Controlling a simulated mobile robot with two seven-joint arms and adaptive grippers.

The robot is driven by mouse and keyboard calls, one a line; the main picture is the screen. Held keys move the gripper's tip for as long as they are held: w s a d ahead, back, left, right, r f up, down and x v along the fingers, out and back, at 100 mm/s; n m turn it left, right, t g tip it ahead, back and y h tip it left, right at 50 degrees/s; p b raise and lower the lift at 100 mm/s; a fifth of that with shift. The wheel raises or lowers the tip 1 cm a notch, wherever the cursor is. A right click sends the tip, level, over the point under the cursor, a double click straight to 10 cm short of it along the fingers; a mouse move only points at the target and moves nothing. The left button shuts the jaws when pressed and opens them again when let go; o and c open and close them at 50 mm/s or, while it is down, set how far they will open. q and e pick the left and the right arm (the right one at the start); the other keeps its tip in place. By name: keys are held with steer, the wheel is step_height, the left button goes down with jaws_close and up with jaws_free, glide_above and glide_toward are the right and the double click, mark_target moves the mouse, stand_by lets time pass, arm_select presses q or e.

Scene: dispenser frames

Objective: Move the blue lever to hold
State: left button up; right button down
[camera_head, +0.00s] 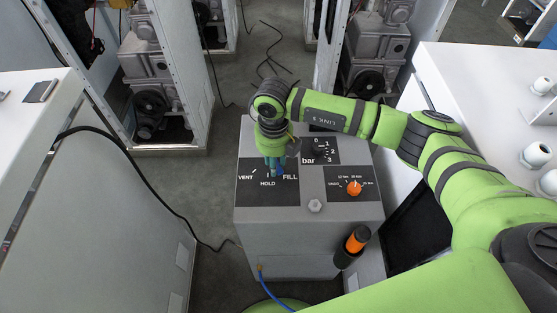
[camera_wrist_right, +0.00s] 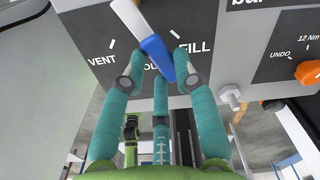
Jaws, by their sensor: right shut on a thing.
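The blue lever (camera_wrist_right: 155,52) shows in the right wrist view, with a white upper part and a blue end. It slants down to the right, its blue end between the HOLD and FILL labels and partly covering HOLD. My right gripper (camera_wrist_right: 161,66) has its teal fingers closed around the blue end. In the head view my right gripper (camera_head: 274,168) reaches down over the dark VENT/HOLD/FILL panel (camera_head: 248,192); it mostly hides the lever there. My left gripper is in neither view.
The grey box (camera_head: 290,237) also carries an orange knob (camera_head: 354,188), a black selector (camera_head: 320,152) and a silver bolt (camera_head: 315,206). A black holder with an orange-topped tool (camera_head: 357,239) is on its front. White cabinets (camera_head: 95,190) stand at both sides.

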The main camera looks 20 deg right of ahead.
steer(key=shift+w+a+f+m+b, duration=0.1)
steer(key=shift+a+m+b, duration=0.4)
steer(key=shift+m, duration=0.6)
steer(key=shift+w+a+m+b, duration=0.1)
steer(key=shift+a+m+b, duration=0.2)
steer(key=shift+a+m, duration=0.55)
steer(key=shift+d+m, duration=0.15)
steer(key=shift+m, duration=0.2)
steer(key=c, duration=0.9)
jaws_free()
steer(key=shift+c, duration=0.2)
step_height(320, 180, up, 12)
